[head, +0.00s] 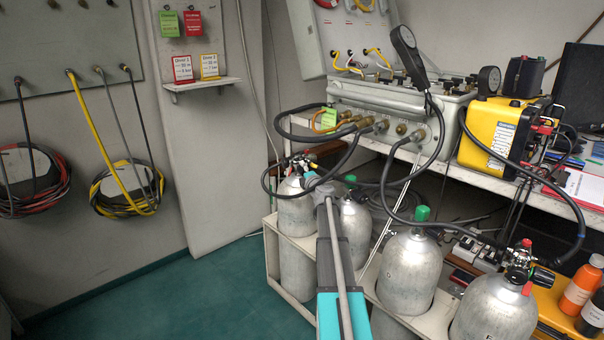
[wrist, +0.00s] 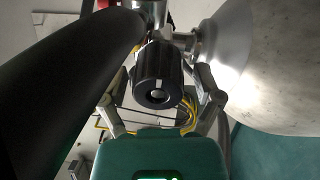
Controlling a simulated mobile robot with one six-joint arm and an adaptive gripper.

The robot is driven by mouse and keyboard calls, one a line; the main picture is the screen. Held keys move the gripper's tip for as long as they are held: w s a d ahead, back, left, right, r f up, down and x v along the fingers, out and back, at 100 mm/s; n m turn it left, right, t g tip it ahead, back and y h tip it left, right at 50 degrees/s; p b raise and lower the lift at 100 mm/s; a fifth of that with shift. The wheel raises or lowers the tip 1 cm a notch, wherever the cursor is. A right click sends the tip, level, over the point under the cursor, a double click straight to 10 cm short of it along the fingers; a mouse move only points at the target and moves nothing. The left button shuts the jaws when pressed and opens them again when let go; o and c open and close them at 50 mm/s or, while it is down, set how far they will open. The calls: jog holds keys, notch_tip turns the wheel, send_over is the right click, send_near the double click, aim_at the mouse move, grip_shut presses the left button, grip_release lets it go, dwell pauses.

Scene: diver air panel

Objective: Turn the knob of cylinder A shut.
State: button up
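In the wrist view a black ribbed knob (wrist: 157,78) sits on a metal valve, its round end facing the camera. My gripper (wrist: 163,98) has one finger on each side of the knob, with the left finger standing apart from it. Whether the right finger touches it is unclear. The silver cylinder (wrist: 275,65) fills the right side. In the head view my gripper (head: 316,181) is at the valve of the leftmost cylinder (head: 296,210); the knob is hidden there. No letter A is readable on the cylinder.
A thick black hose (wrist: 65,85) crosses the left of the wrist view close to the knob. In the head view, several cylinders stand in a white rack (head: 272,262), with black hoses looping up to the grey panel box (head: 385,105). Teal floor (head: 200,290) is clear on the left.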

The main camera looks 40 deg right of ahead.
jog(key=shift+a, duration=0.1)
dwell(0.6)
jog(key=shift+a+n, duration=0.3)
jog(key=shift+a, duration=0.05)
jog(key=s+a+f+n+g+y, duration=0.1)
jog(key=a+f+n+g+y, duration=0.3)
jog(key=a+n, duration=0.9)
jog(key=s+a+f+n+y, duration=0.15)
jog(key=a+n+y, duration=0.35)
jog(key=a+n, duration=0.8)
jog(key=s+a+f+n+g, duration=0.2)
jog(key=s+a+n, duration=0.1)
jog(key=a, duration=0.3)
jog(key=s+a+f+n+g+y+p, duration=0.1)
jog(key=s+a+f+n+g, duration=0.1)
jog(key=a+n, duration=0.3)
jog(key=s+a+f+n+g, duration=0.2)
jog(key=s+a+f, duration=0.1)
jog(key=a, duration=0.4)
jog(key=s+a+f+n+g+h+p, duration=0.1)
jog(key=s+a+f+n+g+h, duration=0.2)
jog(key=s+n, duration=0.7)
jog(key=s+a+f+n+g+h+p, duration=0.15)
jog(key=s+a+n+g, duration=0.3)
jog(key=s+n, duration=0.5)
notch_tip(320, 180, up, 38)
jog(key=p, duration=3.7)
jog(key=shift+s+m+h, duration=0.25)
jog(key=shift+m+h, duration=0.1)
jog(key=shift+d, duration=0.1)
